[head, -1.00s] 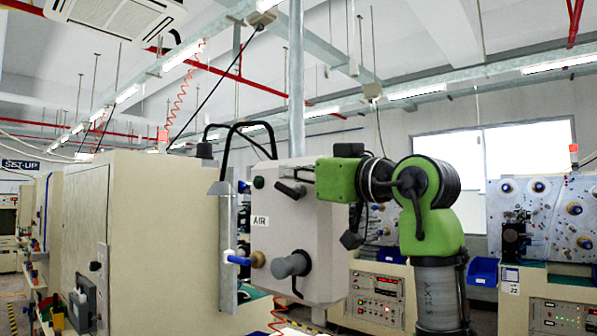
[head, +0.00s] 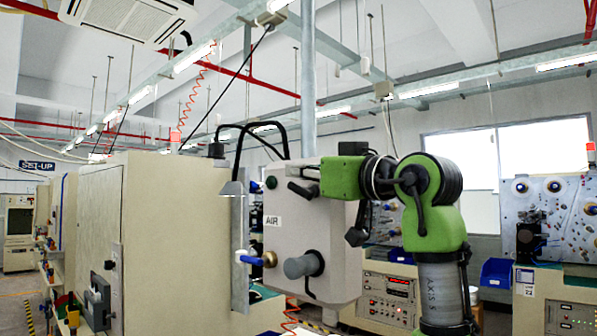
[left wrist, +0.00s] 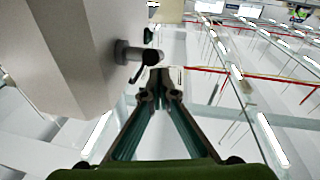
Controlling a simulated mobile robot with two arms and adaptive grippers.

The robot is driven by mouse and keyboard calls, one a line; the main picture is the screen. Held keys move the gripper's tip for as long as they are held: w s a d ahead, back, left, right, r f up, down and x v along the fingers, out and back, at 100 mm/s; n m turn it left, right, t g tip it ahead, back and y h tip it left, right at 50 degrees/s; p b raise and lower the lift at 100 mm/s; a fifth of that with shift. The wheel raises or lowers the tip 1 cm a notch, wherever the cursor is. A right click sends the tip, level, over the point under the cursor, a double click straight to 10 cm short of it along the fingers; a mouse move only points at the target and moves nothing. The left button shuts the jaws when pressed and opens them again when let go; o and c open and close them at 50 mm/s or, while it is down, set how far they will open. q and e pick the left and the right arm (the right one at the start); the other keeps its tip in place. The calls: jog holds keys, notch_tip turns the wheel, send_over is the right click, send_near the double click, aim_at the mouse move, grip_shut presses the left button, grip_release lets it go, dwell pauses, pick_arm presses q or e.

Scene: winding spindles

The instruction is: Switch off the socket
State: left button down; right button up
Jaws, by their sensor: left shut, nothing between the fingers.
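My left arm shows green and black in the head view. Its gripper (head: 304,176) points left in front of the beige box marked AIR (head: 330,235). Its fingers are small there and hard to tell from the box's fittings. In the left wrist view my left gripper (left wrist: 161,78) is shut and empty, with the beige box close beside it. A grey knob with a black lever (left wrist: 135,54) sticks out from that box. No socket is clearly recognisable. A grey fitting with a dark handle (head: 97,300) is on the big beige cabinet at the left; I cannot tell if it is the socket.
The big beige cabinet (head: 180,235) fills the left. A grey knob (head: 304,265) and a blue and brass fitting (head: 258,259) stick out from the AIR box side. Machines with control panels (head: 388,300) stand behind. An aisle runs at the far left.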

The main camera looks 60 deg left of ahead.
jog(key=shift+a, duration=0.3)
dwell(0.6)
